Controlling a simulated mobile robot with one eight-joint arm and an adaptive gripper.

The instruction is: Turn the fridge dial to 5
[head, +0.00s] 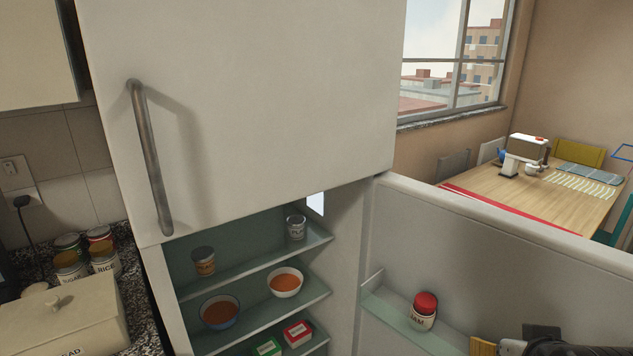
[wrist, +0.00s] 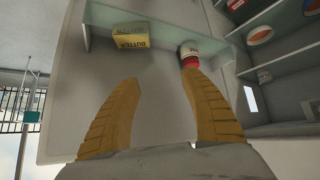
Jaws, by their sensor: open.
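The fridge's lower compartment (head: 343,270) stands open, with its door (head: 480,235) swung out to the right. I cannot make out a dial in either view. A small bright white panel (head: 316,203) shows high on the inner right side; it also shows in the wrist view (wrist: 251,98). My gripper (wrist: 162,90) is open and empty, its two yellow fingers spread in front of the door's inner face. In the head view only a yellow finger and part of the wrist show at the bottom right.
The door shelf (head: 385,315) holds a red-lidded jar (head: 423,311); the wrist view also shows a butter box (wrist: 130,40). Fridge shelves (head: 250,265) hold cans, bowls and small boxes. A counter with jars and a bread box (head: 65,315) stands left, a dining table (head: 510,200) right.

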